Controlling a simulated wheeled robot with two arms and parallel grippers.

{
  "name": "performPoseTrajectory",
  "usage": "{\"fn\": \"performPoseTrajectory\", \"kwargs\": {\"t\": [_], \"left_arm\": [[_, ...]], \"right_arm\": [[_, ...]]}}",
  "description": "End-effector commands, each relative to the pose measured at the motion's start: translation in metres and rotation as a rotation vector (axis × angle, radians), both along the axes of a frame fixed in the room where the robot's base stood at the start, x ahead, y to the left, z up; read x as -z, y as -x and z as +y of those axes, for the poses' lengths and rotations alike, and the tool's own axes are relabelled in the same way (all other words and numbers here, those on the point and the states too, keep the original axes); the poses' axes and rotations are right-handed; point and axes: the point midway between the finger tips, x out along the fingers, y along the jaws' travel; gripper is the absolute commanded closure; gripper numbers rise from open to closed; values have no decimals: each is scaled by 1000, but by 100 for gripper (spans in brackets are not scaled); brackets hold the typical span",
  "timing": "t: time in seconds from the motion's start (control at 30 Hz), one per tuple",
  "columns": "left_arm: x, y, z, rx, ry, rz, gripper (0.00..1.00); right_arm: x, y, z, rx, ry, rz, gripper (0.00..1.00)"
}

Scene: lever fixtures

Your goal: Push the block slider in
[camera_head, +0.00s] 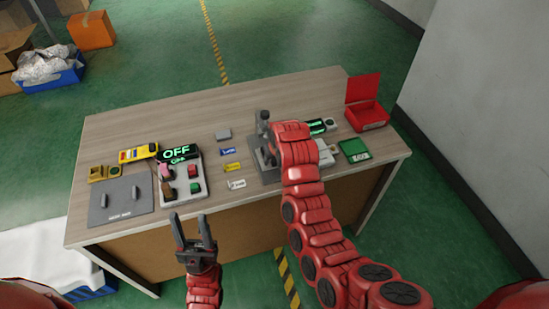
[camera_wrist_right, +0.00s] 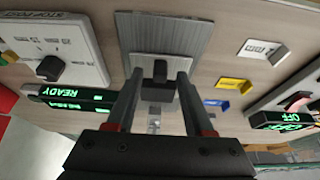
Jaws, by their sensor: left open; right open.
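The block slider is a dark block (camera_wrist_right: 160,74) on a ridged grey plate (camera_wrist_right: 165,32) in the right wrist view. The grey plate also shows in the head view (camera_head: 267,172), mid-table, partly covered by my right arm. My right gripper (camera_wrist_right: 159,82) is open, with one finger on each side of the block. I cannot tell whether the fingers touch it. My left gripper (camera_head: 192,222) is open and empty, in front of the table's front edge, away from the slider.
The table (camera_head: 235,108) holds a switch panel (camera_head: 183,180) with an OFF display (camera_head: 176,153), small coloured labels (camera_head: 231,167), a grey plate with handles (camera_head: 120,200) at left and an open red box (camera_head: 367,113) at right. The table's back middle is clear.

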Motion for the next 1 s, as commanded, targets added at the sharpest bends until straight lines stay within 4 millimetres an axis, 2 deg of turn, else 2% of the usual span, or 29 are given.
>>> {"fn": "performPoseTrajectory", "kwargs": {"t": [0.33,0.63,1.0], "left_arm": [[0,0,0,0,0,0,50],[0,0,0,0,0,0,50],[-1,0,0,0,0,0,50]], "right_arm": [[3,-2,1,0,-1,-3,48],[3,-2,1,0,-1,-3,100],[3,-2,1,-1,-1,-3,100]]}}
